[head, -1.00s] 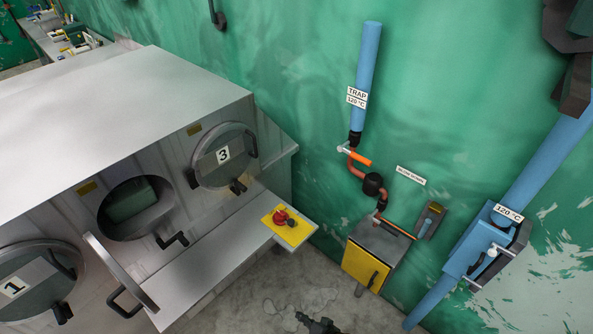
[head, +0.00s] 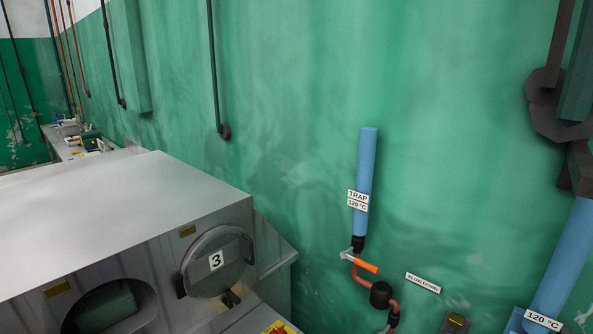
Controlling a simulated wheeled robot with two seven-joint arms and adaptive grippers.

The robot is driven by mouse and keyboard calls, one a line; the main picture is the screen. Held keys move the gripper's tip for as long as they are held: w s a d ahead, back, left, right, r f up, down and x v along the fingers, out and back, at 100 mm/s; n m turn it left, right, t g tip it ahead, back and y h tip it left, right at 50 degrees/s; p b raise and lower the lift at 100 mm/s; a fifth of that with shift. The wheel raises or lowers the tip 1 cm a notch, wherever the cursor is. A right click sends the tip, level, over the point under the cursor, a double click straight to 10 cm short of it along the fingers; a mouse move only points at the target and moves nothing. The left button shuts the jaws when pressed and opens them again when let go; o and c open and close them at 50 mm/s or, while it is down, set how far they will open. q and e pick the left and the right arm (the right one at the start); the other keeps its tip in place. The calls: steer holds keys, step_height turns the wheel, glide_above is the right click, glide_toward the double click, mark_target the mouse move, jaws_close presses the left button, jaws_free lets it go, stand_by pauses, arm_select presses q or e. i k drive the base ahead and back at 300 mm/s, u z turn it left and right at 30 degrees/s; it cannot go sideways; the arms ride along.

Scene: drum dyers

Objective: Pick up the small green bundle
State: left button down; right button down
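A dull green shape (head: 108,305) shows inside the open round drum mouth at the lower left. It is cut by the rim and the picture edge, and I cannot tell whether it is the small green bundle. A dark green item (head: 92,141) also sits on the far bench at the left, too small to make out. Neither of my grippers is in view.
A blue trap pipe (head: 366,170) marked 120 °C and an orange-handled valve (head: 364,267) are on the green wall. Another blue pipe (head: 560,262) stands at the right.

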mark_target(110, 302)
steer(key=u, duration=1.25)
